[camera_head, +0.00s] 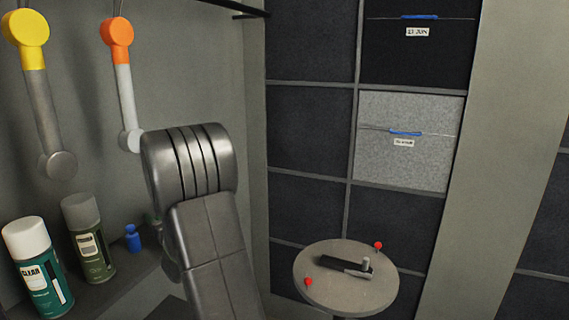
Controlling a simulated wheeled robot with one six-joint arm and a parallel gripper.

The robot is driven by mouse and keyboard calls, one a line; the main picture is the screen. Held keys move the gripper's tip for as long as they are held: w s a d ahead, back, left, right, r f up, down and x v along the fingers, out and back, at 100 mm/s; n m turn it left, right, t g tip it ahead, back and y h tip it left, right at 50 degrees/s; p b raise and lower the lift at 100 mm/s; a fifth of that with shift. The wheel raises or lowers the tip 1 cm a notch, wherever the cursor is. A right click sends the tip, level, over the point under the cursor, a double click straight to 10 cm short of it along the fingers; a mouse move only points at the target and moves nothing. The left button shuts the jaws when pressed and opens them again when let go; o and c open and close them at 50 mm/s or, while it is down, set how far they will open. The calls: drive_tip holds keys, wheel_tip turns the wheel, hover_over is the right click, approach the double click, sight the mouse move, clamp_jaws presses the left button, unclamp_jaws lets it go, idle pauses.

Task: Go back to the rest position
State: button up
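My gripper is not in view. A grey metal arm, which looks like my own, rises in the lower middle of the head view, with a ribbed joint at its top, and it hides part of the wall and shelf behind it. A round table (325,289) stands to the right of it. On the table lies a black part (337,264) with a short metal pin. A red ball (308,282) is at the table's left front and another red ball (378,245) is at its back right edge.
A yellow-ended grey crank (42,105) and an orange-ended white crank (122,80) hang on the left wall. A shelf (125,283) holds a teal spray can (42,280), a green can (90,245) and a blue bottle (133,239). Storage cubes (405,140) stand behind.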

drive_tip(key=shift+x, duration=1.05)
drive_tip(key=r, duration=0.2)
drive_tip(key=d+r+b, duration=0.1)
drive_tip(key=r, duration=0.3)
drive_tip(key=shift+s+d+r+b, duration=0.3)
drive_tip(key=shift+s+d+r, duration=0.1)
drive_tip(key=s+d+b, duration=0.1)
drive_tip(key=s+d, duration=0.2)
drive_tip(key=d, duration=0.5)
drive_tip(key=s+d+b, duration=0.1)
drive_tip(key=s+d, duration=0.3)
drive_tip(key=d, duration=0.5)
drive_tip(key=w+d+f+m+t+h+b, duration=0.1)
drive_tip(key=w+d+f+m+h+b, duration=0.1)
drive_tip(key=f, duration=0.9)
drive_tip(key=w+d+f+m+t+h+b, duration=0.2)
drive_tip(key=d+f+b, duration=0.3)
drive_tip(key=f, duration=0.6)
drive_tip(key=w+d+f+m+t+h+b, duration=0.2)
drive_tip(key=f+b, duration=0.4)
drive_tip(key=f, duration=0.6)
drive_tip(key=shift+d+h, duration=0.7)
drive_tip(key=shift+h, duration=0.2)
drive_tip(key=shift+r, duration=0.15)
